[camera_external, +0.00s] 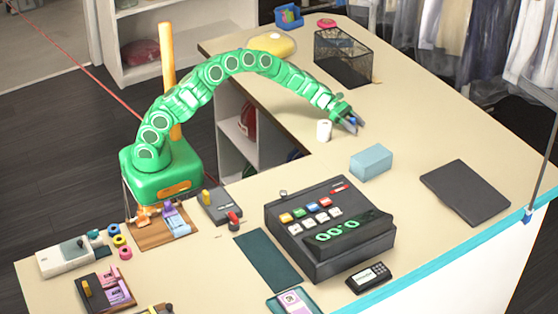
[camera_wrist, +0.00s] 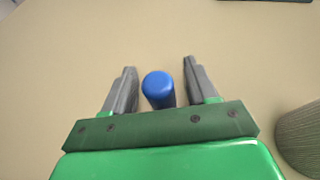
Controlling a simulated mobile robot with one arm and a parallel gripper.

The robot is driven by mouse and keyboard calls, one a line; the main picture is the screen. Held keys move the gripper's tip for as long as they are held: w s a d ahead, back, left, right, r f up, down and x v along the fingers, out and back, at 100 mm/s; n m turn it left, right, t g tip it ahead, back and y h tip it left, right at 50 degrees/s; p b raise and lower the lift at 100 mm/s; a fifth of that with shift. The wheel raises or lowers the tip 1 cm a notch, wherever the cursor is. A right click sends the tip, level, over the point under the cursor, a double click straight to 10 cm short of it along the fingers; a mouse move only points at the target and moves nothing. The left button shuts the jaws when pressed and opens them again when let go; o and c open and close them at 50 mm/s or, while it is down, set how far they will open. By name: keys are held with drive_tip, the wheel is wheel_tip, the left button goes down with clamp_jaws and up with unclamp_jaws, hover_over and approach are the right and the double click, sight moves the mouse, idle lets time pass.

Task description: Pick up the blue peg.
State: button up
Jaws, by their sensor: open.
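The blue peg (camera_wrist: 158,88) stands between the two fingers of my gripper (camera_wrist: 159,80) in the wrist view. Its rounded top faces the camera, and its lower part is hidden behind the green gripper body. A gap shows on each side of the peg, so the fingers do not touch it. In the external view my gripper (camera_external: 352,122) is low over the counter at the end of the green arm. A bit of blue shows at the fingers there, but the peg is too small to make out clearly.
A white cylinder (camera_external: 324,130) stands on the counter close to my gripper; a ribbed cylinder (camera_wrist: 301,140) shows at the right of the wrist view. A black mesh basket (camera_external: 343,60) is behind, a light blue box (camera_external: 371,162) in front. The counter (camera_external: 420,130) to the right is clear.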

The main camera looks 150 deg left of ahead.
drive_tip(key=shift+w+a+f, duration=0.1)
drive_tip(key=shift+w, duration=0.1)
drive_tip(key=c, duration=1)
drive_tip(key=shift+c, duration=0.2)
